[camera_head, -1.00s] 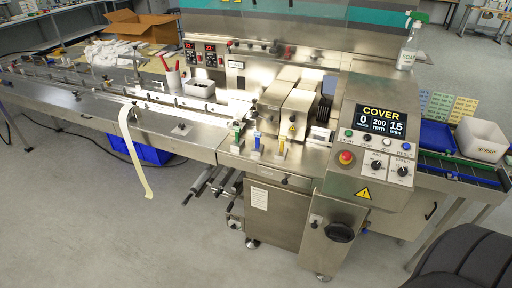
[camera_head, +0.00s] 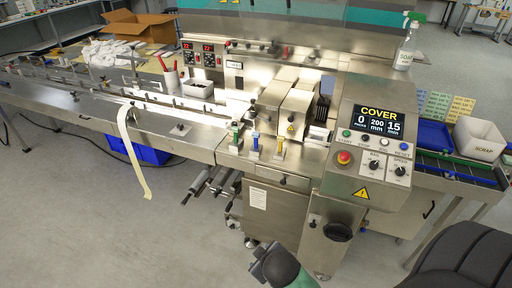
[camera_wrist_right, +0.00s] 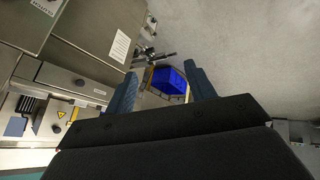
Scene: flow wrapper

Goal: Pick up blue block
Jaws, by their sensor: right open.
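The blue block (camera_head: 255,143) stands upright in a small holder on the machine's front ledge, in the head view. It is between a green block (camera_head: 236,134) and a yellow-orange block (camera_head: 279,145). My right gripper (camera_head: 262,262) shows at the bottom of the head view, in front of the machine and well below the blocks, apart from them. In the right wrist view its two fingers (camera_wrist_right: 163,88) are spread with nothing between them. I cannot make out the blue block in the wrist view. My left gripper is not in view.
The control panel (camera_head: 375,140) juts out right of the blocks. A dark chair (camera_head: 465,250) stands at lower right. A film strip (camera_head: 134,160) hangs from the conveyor at left. A blue crate (camera_head: 146,152) sits under the conveyor and shows in the wrist view (camera_wrist_right: 168,80).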

